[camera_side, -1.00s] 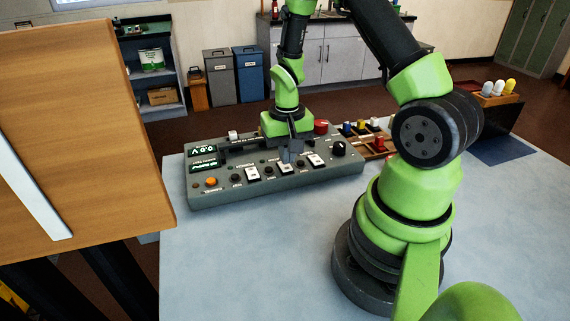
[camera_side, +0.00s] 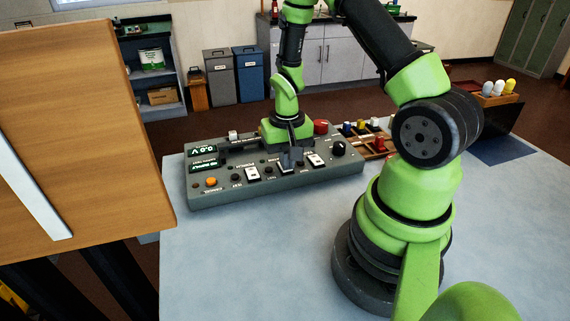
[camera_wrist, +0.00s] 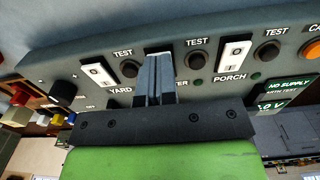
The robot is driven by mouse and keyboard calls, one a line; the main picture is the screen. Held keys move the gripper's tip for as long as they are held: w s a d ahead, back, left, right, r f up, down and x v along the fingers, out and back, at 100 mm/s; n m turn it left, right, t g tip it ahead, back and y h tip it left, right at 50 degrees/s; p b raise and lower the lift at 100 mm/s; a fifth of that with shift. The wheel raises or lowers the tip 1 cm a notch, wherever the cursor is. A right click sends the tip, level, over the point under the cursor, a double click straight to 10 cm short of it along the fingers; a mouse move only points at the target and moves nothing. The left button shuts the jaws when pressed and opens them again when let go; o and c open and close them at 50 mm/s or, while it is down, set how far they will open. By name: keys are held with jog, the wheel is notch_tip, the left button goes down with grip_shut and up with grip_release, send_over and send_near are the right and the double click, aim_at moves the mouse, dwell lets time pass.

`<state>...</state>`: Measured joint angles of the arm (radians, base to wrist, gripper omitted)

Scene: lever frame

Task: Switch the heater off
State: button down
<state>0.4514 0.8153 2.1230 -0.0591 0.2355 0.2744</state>
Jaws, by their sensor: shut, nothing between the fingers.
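The heater switch (camera_side: 286,171) is the middle of three white rockers on the grey control panel (camera_side: 225,193). My gripper (camera_side: 292,160) is shut and empty, pointing down at it. In the wrist view the fingers (camera_wrist: 160,75) cover most of that rocker and part of its label, leaving "TER" readable. I cannot tell whether the tips touch it or which way it is tipped. The yard switch (camera_wrist: 97,75) and the porch switch (camera_wrist: 235,55) stand on either side, clear of the fingers.
Black test buttons (camera_wrist: 195,60) sit between the rockers. The panel also has an orange button (camera_side: 211,182), a red knob (camera_side: 320,127), a black knob (camera_side: 338,149) and a display (camera_side: 203,150) reading 0.0 V. A wooden board (camera_side: 75,120) stands left. The front tabletop is clear.

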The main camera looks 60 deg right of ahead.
jog(key=shift+f, duration=0.25)
jog(key=shift+r, duration=3.55)
jog(key=shift+a+r, duration=0.1)
jog(key=shift+r, duration=0.1)
jog(key=s+a+r+n+t, duration=0.2)
jog(key=a+r+t, duration=0.35)
jog(key=r, duration=0.75)
jog(key=s+a+r+n+t+y, duration=0.1)
jog(key=s+a+r+n+y, duration=0.1)
jog(key=s+a+r, duration=0.4)
jog(key=s+a+n, duration=0.1)
jog(key=s+a, duration=0.1)
jog(key=shift+a+t, duration=0.35)
jog(key=shift+a, duration=0.05)
